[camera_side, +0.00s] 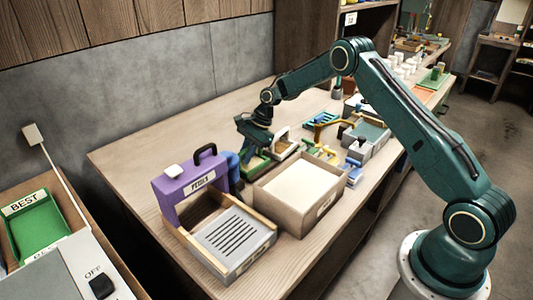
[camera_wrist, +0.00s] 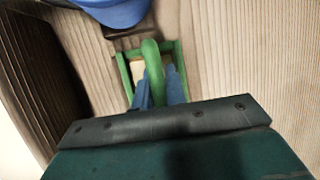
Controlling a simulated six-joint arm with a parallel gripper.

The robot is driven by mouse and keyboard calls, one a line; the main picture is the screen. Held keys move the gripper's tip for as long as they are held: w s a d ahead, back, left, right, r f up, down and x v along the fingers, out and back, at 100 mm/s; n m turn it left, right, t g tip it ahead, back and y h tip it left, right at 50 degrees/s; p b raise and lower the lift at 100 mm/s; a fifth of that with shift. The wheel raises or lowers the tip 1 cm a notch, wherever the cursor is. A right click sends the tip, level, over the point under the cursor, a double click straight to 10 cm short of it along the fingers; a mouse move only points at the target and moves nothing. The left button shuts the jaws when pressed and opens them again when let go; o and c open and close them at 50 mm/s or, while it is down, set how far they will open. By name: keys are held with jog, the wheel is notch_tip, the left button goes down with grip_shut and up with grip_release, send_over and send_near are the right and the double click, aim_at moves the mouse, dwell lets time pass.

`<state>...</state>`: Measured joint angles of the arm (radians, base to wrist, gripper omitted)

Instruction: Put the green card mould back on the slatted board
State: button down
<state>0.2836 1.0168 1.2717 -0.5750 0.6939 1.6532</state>
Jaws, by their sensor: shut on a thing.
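The green card mould (camera_wrist: 126,72) is a small green frame with an arched green handle. In the wrist view the blue fingertips of my gripper (camera_wrist: 160,92) are shut on its handle. In the side view my gripper (camera_side: 254,136) points down over the mould (camera_side: 255,163), which is low above or on the bench; I cannot tell which. A grey panel with dark slots (camera_side: 235,234) lies in a wooden-sided tray at the front of the bench. A small teal slatted piece (camera_side: 320,119) lies farther back. I cannot tell which one is the slatted board.
A purple upright panel with a black handle (camera_side: 188,183) stands by the slotted tray. A cream-filled box (camera_side: 298,190) is right of the mould. A blue round thing (camera_wrist: 115,12) is close to the mould. Small coloured tools (camera_side: 325,153) and another box (camera_side: 366,138) stand behind.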

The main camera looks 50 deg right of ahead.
jog(key=c, duration=1.4)
grip_release()
jog(key=shift+o, duration=0.2)
jog(key=shift+d+r, duration=0.1)
jog(key=shift+r, duration=0.05)
jog(key=v, duration=1.3)
jog(key=shift+r, duration=0.25)
